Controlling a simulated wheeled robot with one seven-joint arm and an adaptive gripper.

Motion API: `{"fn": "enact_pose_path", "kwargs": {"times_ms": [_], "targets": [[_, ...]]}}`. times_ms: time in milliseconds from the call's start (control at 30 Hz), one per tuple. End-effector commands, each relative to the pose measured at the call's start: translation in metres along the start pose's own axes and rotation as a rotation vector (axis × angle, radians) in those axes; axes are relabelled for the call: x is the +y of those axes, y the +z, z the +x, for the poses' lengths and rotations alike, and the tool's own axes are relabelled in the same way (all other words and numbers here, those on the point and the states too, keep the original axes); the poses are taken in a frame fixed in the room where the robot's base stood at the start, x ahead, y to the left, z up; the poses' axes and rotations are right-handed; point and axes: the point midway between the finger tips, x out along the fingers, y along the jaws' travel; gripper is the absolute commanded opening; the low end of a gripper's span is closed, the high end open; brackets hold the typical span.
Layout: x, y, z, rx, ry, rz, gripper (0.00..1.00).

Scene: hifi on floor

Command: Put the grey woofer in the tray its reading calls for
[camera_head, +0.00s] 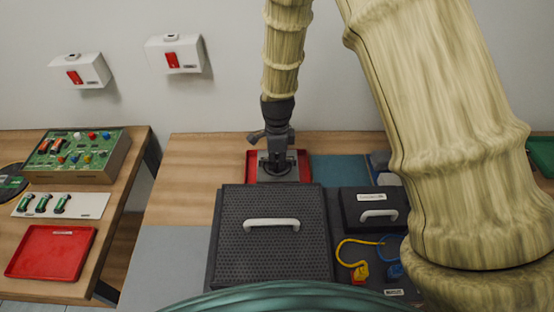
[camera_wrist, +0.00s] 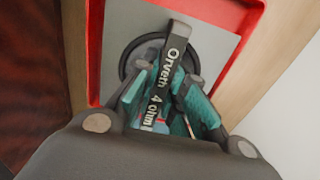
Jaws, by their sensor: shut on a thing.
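The grey woofer (camera_head: 292,177) is a square grey plate with a round black cone. It is at the red tray (camera_head: 250,164) behind the black perforated box, which hides the tray's front. In the wrist view the woofer's plate (camera_wrist: 118,37) lies within the red tray walls (camera_wrist: 95,45); I cannot tell whether it touches the floor. A black bar (camera_wrist: 176,50) across the woofer reads "Orveth 4 ohm". My gripper (camera_head: 277,155) points down over the woofer. Its teal fingers (camera_wrist: 158,105) are shut on the woofer at this bar.
A black perforated panel with a white handle (camera_head: 271,225) stands in front. A smaller handled black box (camera_head: 375,209) and yellow and blue leads (camera_head: 360,255) are right of it. Another red tray (camera_head: 50,252) and a green circuit board (camera_head: 78,150) are on the left table. A green tray edge (camera_head: 542,152) is far right.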

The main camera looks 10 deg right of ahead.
Motion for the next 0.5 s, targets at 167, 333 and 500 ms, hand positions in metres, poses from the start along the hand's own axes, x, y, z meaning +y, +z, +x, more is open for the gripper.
{"fn": "enact_pose_path", "kwargs": {"times_ms": [167, 333, 500], "targets": [[-0.0008, 0.0002, -0.0011, 0.0, -0.002, 0.0, 0.0], [-0.0005, 0.0002, 0.0018, 0.0, -0.001, -0.001, 0.0], [0.0, 0.0001, 0.0021, 0.0, 0.0, -0.001, 0.34]]}}
